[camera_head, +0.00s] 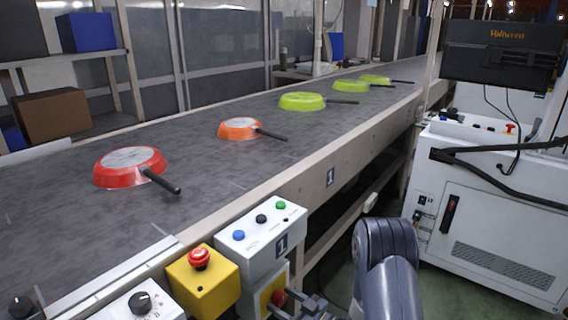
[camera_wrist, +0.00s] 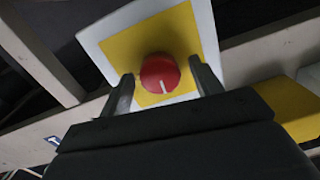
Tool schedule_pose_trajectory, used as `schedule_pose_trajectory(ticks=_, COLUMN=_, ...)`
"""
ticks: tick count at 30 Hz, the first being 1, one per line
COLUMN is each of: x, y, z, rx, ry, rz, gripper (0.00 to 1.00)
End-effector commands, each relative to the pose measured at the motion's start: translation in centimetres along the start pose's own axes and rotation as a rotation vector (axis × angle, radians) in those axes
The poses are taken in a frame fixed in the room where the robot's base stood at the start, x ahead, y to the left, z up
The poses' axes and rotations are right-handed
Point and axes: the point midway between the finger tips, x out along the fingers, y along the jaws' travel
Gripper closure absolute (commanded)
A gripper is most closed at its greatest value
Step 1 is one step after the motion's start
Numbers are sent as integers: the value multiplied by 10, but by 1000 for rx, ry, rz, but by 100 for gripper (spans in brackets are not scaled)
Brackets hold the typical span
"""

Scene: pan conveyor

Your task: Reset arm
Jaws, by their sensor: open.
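My gripper (camera_head: 302,306) is at the bottom of the head view, low beside the front of the conveyor. In the wrist view my gripper (camera_wrist: 164,88) is open, with its two fingers on either side of a red knob (camera_wrist: 160,73) on a yellow and white panel. I cannot tell whether the fingers touch the knob. The red knob also shows in the head view (camera_head: 279,297), partly behind my gripper. My arm (camera_head: 386,265) reaches up at the lower right of the head view.
The conveyor (camera_head: 190,210) carries upturned pans: red (camera_head: 130,167), orange (camera_head: 239,128) and several green (camera_head: 302,101). A yellow emergency-stop box (camera_head: 205,283) and a white button box (camera_head: 262,235) stand at its front edge. A white cabinet (camera_head: 490,215) stands right; green floor lies between.

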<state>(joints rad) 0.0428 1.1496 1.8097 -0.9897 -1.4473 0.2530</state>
Motion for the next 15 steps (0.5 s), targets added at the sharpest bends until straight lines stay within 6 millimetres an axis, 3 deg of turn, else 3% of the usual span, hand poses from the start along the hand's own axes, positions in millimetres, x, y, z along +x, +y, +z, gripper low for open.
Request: schedule_pose_trajectory(ticks=15, x=0, y=0, z=-4, rx=461, ry=10, rz=-11, gripper=39)
